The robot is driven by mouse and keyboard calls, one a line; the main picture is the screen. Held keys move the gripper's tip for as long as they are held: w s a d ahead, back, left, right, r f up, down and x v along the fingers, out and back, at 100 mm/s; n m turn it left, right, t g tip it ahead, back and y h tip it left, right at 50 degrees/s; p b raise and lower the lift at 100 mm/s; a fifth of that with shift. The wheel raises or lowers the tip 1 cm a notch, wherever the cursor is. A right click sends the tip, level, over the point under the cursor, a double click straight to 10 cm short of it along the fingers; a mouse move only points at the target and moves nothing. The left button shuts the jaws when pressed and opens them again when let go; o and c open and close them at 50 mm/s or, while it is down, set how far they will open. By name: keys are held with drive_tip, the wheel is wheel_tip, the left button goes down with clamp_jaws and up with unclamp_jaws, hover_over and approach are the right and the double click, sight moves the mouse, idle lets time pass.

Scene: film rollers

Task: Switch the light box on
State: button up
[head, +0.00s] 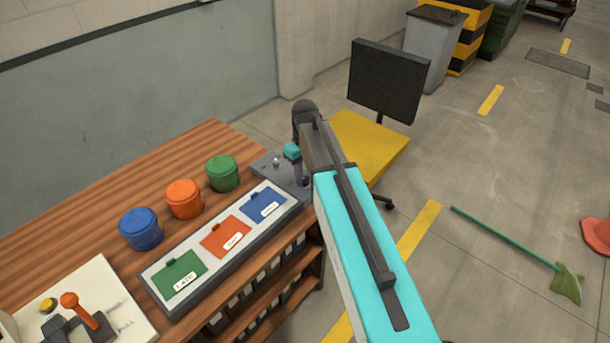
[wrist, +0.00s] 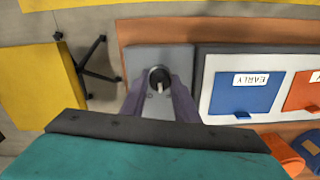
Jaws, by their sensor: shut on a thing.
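The light box (head: 150,279) is a long grey-framed panel with a white face, lying along the front of the wooden bench; it also shows in the wrist view (wrist: 204,80). A grey control box (head: 263,161) sits at its far end. In the wrist view, a round black knob (wrist: 160,74) with a pale pointer mark stands on this box. My gripper (wrist: 159,88) has its two purple fingers on either side of the knob, shut on it. In the head view my gripper (head: 299,179) is over the control box, and my arm hides part of it.
Green, orange and blue cards (head: 225,237) lie on the light box. Blue, orange and green lidded canisters (head: 183,199) stand behind it. A lever panel (head: 100,285) is at the near left. A yellow-seated chair (head: 372,140) stands just beyond the bench end.

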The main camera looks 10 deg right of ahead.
sight(305, 179)
drive_tip(key=m, duration=0.6)
drive_tip(key=shift+m, duration=0.3)
drive_tip(key=shift+w, duration=0.1)
drive_tip(key=o, duration=1.1)
drive_tip(key=shift+c, duration=0.2)
drive_tip(key=shift+r, duration=0.1)
wheel_tip(305, 179, up, 14)
drive_tip(key=b, duration=0.2)
drive_tip(key=shift+f, duration=0.2)
idle(0.4)
